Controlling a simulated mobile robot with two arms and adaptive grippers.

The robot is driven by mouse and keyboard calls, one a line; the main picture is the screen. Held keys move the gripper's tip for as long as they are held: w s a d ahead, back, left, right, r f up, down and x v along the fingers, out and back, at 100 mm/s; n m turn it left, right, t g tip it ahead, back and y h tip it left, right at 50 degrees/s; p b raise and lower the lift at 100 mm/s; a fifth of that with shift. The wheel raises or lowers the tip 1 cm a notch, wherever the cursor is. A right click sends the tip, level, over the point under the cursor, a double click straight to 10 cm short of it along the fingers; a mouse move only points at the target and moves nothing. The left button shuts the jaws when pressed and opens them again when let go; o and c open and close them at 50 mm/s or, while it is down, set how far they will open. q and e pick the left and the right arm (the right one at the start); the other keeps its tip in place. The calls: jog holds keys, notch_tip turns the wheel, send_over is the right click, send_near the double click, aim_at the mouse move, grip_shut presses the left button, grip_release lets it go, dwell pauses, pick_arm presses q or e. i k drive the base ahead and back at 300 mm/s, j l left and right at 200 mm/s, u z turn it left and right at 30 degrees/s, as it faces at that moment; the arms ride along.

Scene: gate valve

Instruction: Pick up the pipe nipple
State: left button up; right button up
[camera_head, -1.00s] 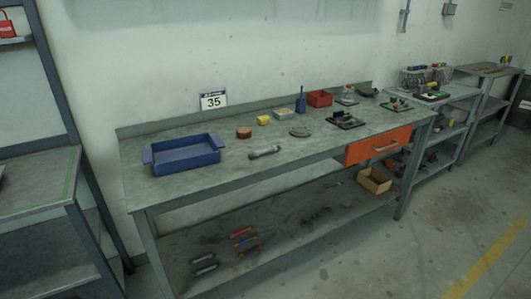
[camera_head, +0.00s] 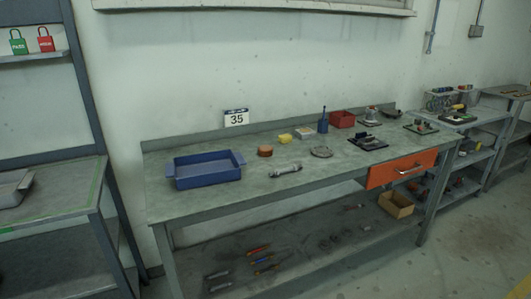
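A short grey metal cylinder with thicker ends, which looks like the pipe nipple (camera_head: 286,168), lies on its side on the workbench top. It is near the front edge, right of the blue tray (camera_head: 207,176) and in front of a round orange-brown piece (camera_head: 265,151). Nothing touches it. Neither of my grippers shows in the head view.
The grey workbench (camera_head: 240,205) stands against the wall, its lower shelf holding several tools and a cardboard box (camera_head: 396,204). An orange drawer (camera_head: 401,170) hangs under its right end. A grey shelf unit (camera_head: 50,215) stands at the left. Floor is free at the lower right.

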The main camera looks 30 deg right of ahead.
aim_at(294, 168)
jog(key=i+l+z, duration=0.1)
jog(key=i+l, duration=0.9)
jog(key=i, duration=0.05)
